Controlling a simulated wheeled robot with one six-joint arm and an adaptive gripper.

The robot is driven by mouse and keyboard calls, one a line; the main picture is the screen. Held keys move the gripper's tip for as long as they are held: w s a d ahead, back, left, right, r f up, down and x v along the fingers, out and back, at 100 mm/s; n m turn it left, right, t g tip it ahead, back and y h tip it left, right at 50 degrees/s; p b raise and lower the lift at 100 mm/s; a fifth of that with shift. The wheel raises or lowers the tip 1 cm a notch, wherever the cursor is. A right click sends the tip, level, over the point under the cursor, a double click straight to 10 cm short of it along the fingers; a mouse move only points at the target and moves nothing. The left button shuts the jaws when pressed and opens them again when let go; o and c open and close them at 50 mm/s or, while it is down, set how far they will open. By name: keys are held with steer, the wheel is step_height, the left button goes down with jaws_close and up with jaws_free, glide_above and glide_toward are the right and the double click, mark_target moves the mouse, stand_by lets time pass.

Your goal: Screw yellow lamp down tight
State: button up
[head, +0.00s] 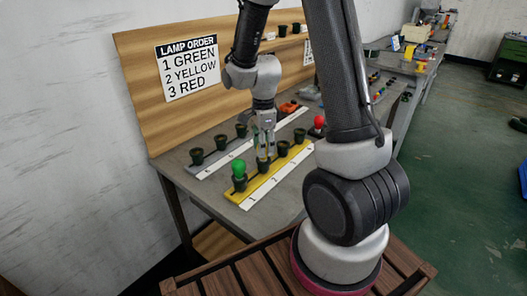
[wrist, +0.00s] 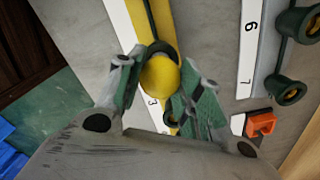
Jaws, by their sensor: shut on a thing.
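The yellow lamp (wrist: 160,76) is a round yellow bulb between the two fingers of my gripper (wrist: 158,82) in the wrist view. The fingers are shut on it from both sides. The dark rim of a socket (wrist: 158,47) shows just beyond the bulb; how deep the lamp sits in it is hidden. In the head view my gripper (head: 265,146) points down over the second socket (head: 263,164) of the yellow strip (head: 258,189), and its fingers hide the lamp. The green lamp (head: 238,168) stands upright in the first socket.
A red lamp (head: 319,121) stands further along the bench. A grey strip with several dark sockets (head: 196,156) lies behind the yellow one. An orange-and-black object (wrist: 262,123) lies to the right in the wrist view. A lamp order sign (head: 188,68) hangs on the wooden backboard.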

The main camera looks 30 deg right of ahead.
steer(key=m, duration=0.4)
steer(key=shift+m, duration=0.3)
steer(key=o, duration=1)
steer(key=shift+c, duration=0.2)
